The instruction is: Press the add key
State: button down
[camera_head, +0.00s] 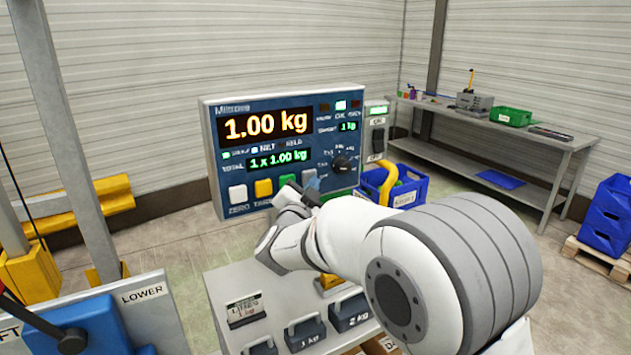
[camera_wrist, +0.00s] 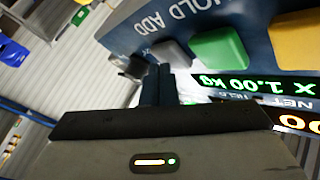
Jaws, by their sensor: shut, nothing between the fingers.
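The blue control panel (camera_head: 213,150) stands ahead, its upper display reading 1.00 kg and its lower one 1 x 1.00 kg. Its key row holds a white, a yellow, a green (camera_head: 287,180) and a grey key (camera_head: 310,178). In the wrist view the panel is upside down; the grey key (camera_wrist: 173,53), by the word ADD, lies beside the green one (camera_wrist: 219,48). My gripper (camera_head: 312,194) is shut and empty just before the grey key. In the wrist view its fingertips (camera_wrist: 158,70) are close to that key; I cannot tell whether they touch.
A black knob (camera_head: 345,163) sits on the panel right of my gripper. A grey stand (camera_head: 235,283) with several weights is below my arm. A blue crate (camera_head: 408,185) is to the right of the panel. A workbench (camera_head: 480,124) stands at the back right.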

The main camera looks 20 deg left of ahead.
jog(key=shift+s+d+b, duration=0.3)
jog(key=shift+s+d, duration=0.1)
jog(key=shift+d, duration=0.1)
jog(key=shift+s+d, duration=0.1)
jog(key=s+d+b, duration=0.2)
jog(key=s+d, duration=0.1)
jog(key=shift+d, duration=0.3)
dwell(0.6)
